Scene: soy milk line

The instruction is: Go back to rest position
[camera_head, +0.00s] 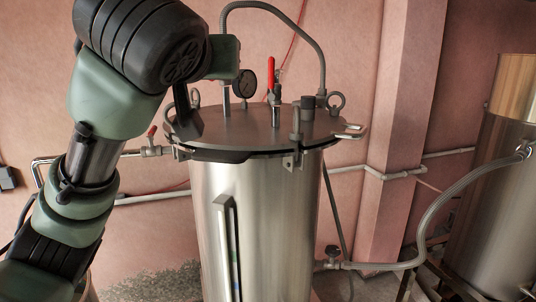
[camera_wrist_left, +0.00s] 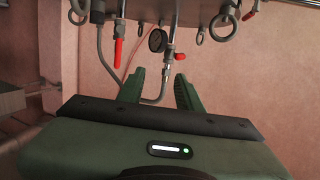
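My left arm comes in from the left in the head view, with its thick black wrist raised in front of the tank's upper left. In the left wrist view my left gripper (camera_wrist_left: 158,82) shows two dark green fingers spread apart with nothing held between them. In the head view its fingers are mostly hidden by the wrist. The steel tank (camera_head: 265,225) stands upright in the middle, with a flat clamped lid (camera_head: 245,128). A red-handled valve (camera_head: 271,80) and a round gauge (camera_head: 245,83) stand on the lid. My right gripper is in neither view.
A grey hose (camera_head: 290,18) arches above the lid. Another hose (camera_head: 428,225) runs from a low valve to a second tank (camera_head: 490,190) at the right. A side valve (camera_head: 152,143) and wall pipes sit close to my left arm. The pink wall is behind.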

